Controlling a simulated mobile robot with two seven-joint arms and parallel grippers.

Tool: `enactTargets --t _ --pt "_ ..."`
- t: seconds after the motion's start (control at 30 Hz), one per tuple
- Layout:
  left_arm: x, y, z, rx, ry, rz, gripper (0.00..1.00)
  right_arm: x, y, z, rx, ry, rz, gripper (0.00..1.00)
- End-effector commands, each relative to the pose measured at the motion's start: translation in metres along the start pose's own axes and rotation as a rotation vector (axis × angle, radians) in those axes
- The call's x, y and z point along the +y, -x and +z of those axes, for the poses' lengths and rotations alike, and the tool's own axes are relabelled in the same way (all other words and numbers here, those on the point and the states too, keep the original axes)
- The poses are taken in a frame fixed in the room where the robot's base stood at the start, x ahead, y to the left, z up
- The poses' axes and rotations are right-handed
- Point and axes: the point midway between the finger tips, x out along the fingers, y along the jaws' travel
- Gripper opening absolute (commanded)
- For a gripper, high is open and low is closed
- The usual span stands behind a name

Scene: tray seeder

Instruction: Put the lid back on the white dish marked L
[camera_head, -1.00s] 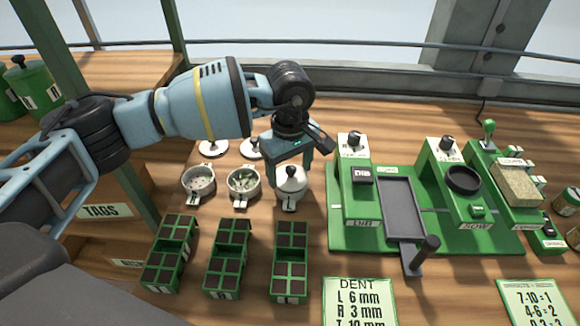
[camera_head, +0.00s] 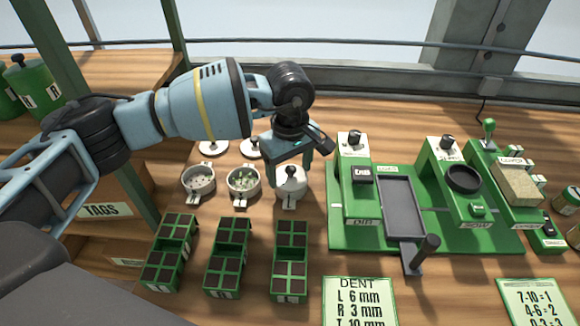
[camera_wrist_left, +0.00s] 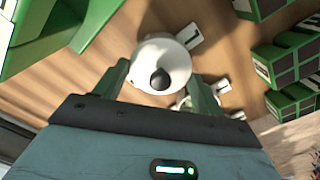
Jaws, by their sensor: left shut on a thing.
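A white lid with a dark knob (camera_head: 291,172) is at the rightmost of the three small white dishes. My left gripper (camera_head: 289,168) reaches down over it, one finger on each side, shut on the lid. The left wrist view shows the lid (camera_wrist_left: 175,58) between the two fingers, its knob near the middle. The rightmost white dish (camera_head: 289,198) is mostly hidden beneath the lid; whether the lid is fully seated I cannot tell. The mark on its tab is too small to read. My right gripper is not in view.
Two open white dishes (camera_head: 199,190) and (camera_head: 243,194) stand to the left. Two more lids (camera_head: 213,148) and (camera_head: 252,148) lie behind them. Green cell trays (camera_head: 290,270) stand in front. A green machine base (camera_head: 340,235) stands close on the right.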

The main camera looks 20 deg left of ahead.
Motion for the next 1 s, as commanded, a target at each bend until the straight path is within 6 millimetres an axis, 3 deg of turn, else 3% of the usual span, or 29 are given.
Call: enactTargets --t 0.17,0.2,0.37,0.53,0.6,1.0 --pt "0.0001 0.0001 0.0001 0.000 0.000 0.000 0.48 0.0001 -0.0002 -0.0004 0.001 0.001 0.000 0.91" --pt "0.0001 0.0001 0.0002 0.000 0.000 0.000 0.75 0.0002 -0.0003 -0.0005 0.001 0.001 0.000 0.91" --pt "0.0001 0.0000 0.0002 0.000 0.000 0.000 0.95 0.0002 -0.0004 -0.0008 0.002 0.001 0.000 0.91" --pt "0.0001 0.0000 0.0002 0.000 0.000 0.000 0.95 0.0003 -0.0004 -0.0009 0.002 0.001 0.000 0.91" --pt "0.0001 -0.0001 0.0002 0.000 0.000 0.000 1.00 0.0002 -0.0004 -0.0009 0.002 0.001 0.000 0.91" --pt "0.0002 0.0053 0.0001 0.000 0.000 0.001 1.00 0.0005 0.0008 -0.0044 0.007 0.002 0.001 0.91"
